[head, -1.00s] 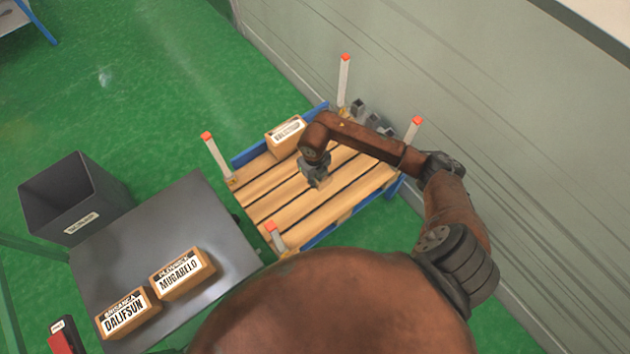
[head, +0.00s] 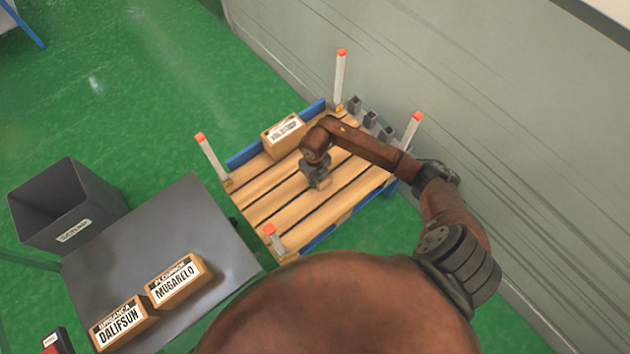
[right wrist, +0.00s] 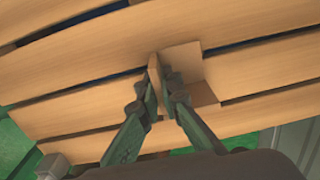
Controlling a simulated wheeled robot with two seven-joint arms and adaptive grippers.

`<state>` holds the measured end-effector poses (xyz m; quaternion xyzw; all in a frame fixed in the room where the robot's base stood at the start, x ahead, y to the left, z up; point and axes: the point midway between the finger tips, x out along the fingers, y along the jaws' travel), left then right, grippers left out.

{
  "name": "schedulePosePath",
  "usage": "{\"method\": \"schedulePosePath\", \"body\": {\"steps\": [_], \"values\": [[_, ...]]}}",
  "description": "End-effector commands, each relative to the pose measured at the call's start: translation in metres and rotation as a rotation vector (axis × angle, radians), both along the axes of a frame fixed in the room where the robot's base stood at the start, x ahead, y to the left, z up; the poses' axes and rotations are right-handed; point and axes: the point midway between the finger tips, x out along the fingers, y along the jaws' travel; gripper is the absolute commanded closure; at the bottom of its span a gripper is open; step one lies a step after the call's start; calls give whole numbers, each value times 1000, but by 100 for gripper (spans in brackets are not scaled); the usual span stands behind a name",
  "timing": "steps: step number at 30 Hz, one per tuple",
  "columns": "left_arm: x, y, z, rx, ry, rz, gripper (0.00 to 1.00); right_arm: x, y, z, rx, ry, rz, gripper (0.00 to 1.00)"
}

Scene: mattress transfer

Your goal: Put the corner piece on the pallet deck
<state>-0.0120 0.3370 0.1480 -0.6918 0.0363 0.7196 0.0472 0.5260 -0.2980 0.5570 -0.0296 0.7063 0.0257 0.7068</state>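The pallet deck (head: 270,203) is light wooden slats with dark gaps, with blue edges and a white, orange-topped post at each corner. My right gripper (head: 317,172) is low over the middle of the deck. In the right wrist view the fingers of my right gripper (right wrist: 161,88) are closed around a thin upright wall of the tan corner piece (right wrist: 186,60). Another face of the piece spreads to the right, close to the slats; whether it touches them is hard to tell. In the head view the gripper mostly hides the piece. My left gripper is out of view.
A labelled carton (head: 283,136) sits at the pallet's far edge. Several small grey blocks (head: 371,119) stand between pallet and wall (head: 500,160). A grey table (head: 160,235) holds two cartons, MUGARELO (head: 177,281) and DALIFSUN (head: 121,322). A dark bin (head: 65,205) stands beside it.

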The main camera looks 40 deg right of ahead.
Motion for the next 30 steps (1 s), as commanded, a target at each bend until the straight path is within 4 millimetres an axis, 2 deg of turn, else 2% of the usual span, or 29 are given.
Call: {"method": "schedulePosePath", "body": {"steps": [1,2,9,20,22,26,30], "values": [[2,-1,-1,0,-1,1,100,0,0,-2,0,1,0,100],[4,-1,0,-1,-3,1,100,0,0,-3,0,1,0,94],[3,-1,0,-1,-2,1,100,0,0,-2,0,1,0,78],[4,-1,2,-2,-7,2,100,0,0,2,0,0,0,78],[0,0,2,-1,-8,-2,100,0,0,9,-1,-1,0,78],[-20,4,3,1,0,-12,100,1,0,31,-2,-3,2,78],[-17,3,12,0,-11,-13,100,1,-1,65,-3,-5,1,78]]}}
